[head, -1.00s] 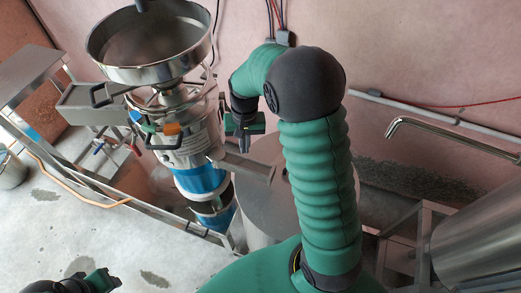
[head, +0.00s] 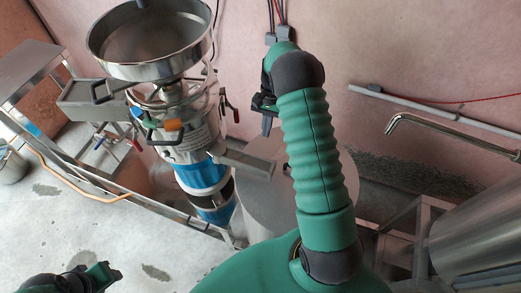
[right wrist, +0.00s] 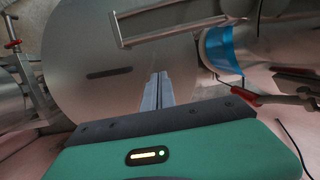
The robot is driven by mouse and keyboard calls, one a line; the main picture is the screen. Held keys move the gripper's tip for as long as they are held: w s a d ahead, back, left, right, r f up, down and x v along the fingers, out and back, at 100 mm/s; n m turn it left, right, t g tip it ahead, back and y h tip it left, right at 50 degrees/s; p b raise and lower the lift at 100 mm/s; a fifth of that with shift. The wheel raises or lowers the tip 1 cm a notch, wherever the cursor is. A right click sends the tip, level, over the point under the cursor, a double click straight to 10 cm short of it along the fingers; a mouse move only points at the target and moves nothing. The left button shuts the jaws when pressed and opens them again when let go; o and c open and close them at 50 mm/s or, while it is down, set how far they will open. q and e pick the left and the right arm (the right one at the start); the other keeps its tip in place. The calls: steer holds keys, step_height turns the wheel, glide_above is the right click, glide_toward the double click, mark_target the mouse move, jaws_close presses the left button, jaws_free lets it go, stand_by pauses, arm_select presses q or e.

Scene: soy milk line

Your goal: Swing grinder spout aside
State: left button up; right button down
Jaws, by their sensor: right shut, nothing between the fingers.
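The grinder (head: 185,135) is a steel machine with a blue band and a wide funnel on top. Its spout (head: 243,163), a grey metal trough, points right over the round steel drum. The spout also shows at the top of the right wrist view (right wrist: 168,38). My right gripper (head: 267,124) is behind the spout, near the wall, with its fingers shut and empty. In the right wrist view its fingertips (right wrist: 157,82) appear over the drum lid, apart from the spout. My left gripper (head: 108,277) is at the bottom left, away from the grinder; its jaws are unclear.
The steel drum (head: 262,205) stands under the spout. A red-handled lever (head: 235,113) sticks out from the grinder, also seen in the right wrist view (right wrist: 285,98). A curved tap (head: 445,130) and steel vessel (head: 480,240) are at right. Open floor lies at left.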

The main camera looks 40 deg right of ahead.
mark_target(249, 163)
steer(key=s+a+f+p, duration=0.2)
steer(key=a+f+p, duration=0.2)
steer(key=a+f, duration=0.1)
steer(key=shift+s+f, duration=0.35)
steer(key=shift+f, duration=0.25)
steer(key=shift+w+d+f, duration=0.1)
